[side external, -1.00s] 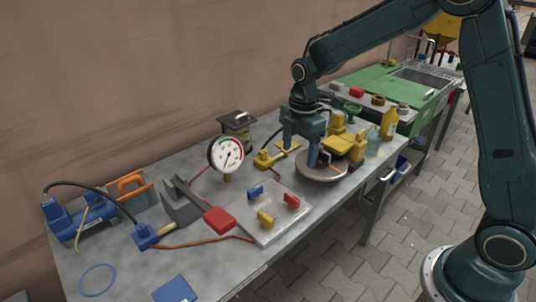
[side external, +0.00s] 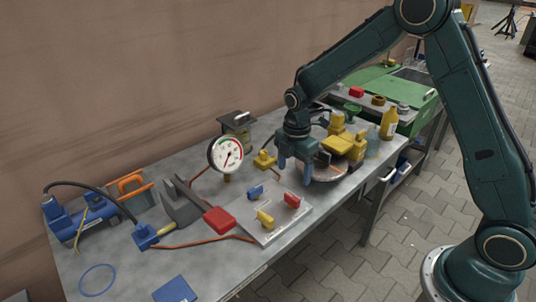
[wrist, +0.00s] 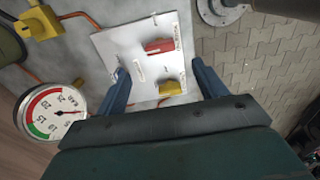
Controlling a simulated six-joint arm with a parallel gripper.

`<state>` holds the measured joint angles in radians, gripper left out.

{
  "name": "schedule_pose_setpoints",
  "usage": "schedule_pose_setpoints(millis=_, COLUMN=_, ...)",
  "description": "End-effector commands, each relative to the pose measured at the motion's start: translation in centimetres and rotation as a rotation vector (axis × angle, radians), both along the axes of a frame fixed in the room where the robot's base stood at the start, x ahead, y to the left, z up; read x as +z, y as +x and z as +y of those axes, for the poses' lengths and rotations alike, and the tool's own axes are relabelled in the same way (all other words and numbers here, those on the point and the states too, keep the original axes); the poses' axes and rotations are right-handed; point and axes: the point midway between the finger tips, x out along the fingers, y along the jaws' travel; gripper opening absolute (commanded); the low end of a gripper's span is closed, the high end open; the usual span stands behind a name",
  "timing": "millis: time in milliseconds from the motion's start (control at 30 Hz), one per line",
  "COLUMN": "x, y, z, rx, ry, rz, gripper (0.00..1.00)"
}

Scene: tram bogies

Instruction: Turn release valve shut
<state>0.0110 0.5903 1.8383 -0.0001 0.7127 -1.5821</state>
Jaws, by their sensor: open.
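A pale valve panel (side external: 285,219) lies on the bench with a blue handle (side external: 256,191), a red handle (side external: 291,200) and a yellow handle (side external: 265,219). In the wrist view, the red handle (wrist: 159,46) and yellow handle (wrist: 170,88) show; the blue one is mostly hidden by the left finger. The small panel lettering is unreadable, so I cannot tell which handle is the release valve. My gripper (side external: 295,172) is open and empty, above and behind the panel, apart from the handles. In the wrist view, its fingers (wrist: 160,68) frame the panel.
A round pressure gauge (side external: 225,154) and a yellow valve (side external: 265,160) stand left of my gripper. A round metal plate (side external: 328,169) and yellow machine part (side external: 344,144) are right of it. A red pedal (side external: 219,221) lies close to the panel's left edge.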

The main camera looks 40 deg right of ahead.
Motion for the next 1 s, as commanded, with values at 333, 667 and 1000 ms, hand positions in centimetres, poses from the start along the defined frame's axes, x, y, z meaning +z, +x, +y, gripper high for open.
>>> schedule_pose_setpoints(millis=333, x=-5.5, y=-0.1, z=0.0, rx=-0.001, ry=0.000, rz=0.004, gripper=0.71)
schedule_pose_setpoints(millis=667, x=-8.8, y=0.0, z=0.0, rx=-0.001, ry=0.000, rz=0.001, gripper=0.71)
schedule_pose_setpoints(millis=1000, x=-9.2, y=0.0, z=0.0, rx=-0.001, ry=0.000, rz=0.000, gripper=0.71)
